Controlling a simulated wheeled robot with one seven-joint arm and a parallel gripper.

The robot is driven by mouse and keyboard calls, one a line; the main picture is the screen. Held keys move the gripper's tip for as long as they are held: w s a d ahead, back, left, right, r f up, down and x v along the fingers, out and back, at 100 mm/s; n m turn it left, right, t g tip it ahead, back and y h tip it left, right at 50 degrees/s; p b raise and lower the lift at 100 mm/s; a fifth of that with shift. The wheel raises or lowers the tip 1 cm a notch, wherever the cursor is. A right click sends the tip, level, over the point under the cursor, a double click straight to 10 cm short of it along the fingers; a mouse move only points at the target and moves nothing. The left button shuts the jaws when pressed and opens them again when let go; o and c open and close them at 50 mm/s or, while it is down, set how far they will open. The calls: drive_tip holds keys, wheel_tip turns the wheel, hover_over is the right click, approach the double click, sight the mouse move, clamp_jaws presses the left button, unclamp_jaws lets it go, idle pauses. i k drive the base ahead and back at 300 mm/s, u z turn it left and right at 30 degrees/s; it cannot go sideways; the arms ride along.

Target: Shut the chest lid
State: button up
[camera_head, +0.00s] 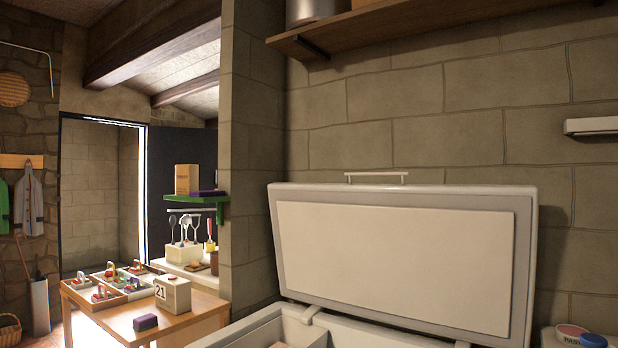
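The chest is a white chest freezer, and its open lid (400,250) stands nearly upright at the back, close to the block wall. A light handle (376,178) shows at the lid's top edge. The chest body (245,332) is at the bottom of the picture, cut off by the frame edge. Part of its open inside shows, with a pale item (300,338) low in it. Two hinge arms join the lid to the body. My gripper is not in view.
A wooden shelf (430,28) runs along the wall above the lid. A wooden table (200,318) with trays and a calendar block (173,294) stands at the left. A white surface with tubs (572,331) is at the lower right. An open doorway is at the far left.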

sight(458, 261)
drive_tip(key=u, duration=1.05)
drive_tip(key=i, duration=0.95)
drive_tip(key=z, duration=1.7)
